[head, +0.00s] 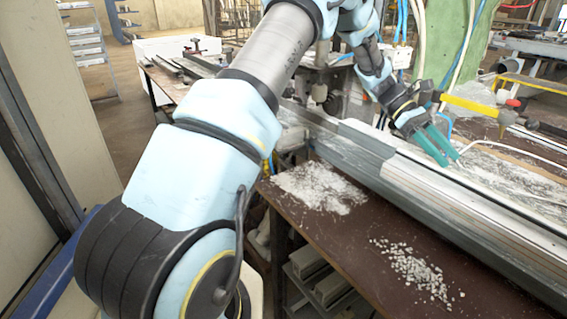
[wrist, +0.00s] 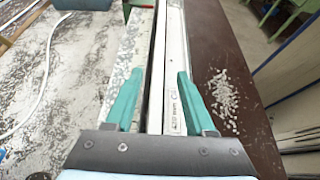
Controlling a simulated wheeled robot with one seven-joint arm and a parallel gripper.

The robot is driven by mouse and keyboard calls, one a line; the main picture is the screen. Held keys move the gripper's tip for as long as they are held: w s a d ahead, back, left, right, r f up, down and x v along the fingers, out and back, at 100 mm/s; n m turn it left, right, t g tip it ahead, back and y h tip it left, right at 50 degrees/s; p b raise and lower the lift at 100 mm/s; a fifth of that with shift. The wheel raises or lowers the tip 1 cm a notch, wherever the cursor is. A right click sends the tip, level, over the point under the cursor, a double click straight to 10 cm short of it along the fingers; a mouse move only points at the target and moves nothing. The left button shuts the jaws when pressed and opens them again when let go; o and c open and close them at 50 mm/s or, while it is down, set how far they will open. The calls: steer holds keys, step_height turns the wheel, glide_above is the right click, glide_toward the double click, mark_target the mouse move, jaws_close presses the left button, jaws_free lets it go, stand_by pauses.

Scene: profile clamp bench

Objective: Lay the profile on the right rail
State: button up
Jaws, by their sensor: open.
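My gripper (head: 450,160) is at the far side of a long bench in the head view, its teal fingers pointing down at long metal bars. A pale, silvery bar, which looks like the profile (head: 420,179), runs to the lower right in the head view. A white bar with a small printed label (wrist: 174,60) lies between the fingers in the wrist view. I cannot tell if the fingers touch it, or which bar is the right rail.
A brown bench top (head: 365,240) with piles of pale chips (head: 318,188) lies in front of the bars. A yellow-handled tool (head: 470,105) and a white hose (head: 510,145) are near my gripper. A green column (head: 455,45) stands behind.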

steer(key=w+a+f+m+t+y, duration=0.15)
steer(key=a+t, duration=0.25)
steer(key=a, duration=0.9)
steer(key=w+a+f+m+t+y, duration=0.1)
steer(key=w+a+t+y, duration=0.15)
steer(key=a, duration=0.95)
steer(key=s+a+m+t+y, duration=0.1)
steer(key=s+a+m+t, duration=0.1)
steer(key=a, duration=0.8)
steer(key=s+a+m+t+y, duration=0.1)
steer(key=s+a+m+t, duration=0.2)
steer(key=a, duration=0.7)
steer(key=shift+s+r+t+y, duration=0.15)
steer(key=shift+s+t+y, duration=0.2)
steer(key=shift+s, duration=0.15)
steer(key=shift+o, duration=0.2)
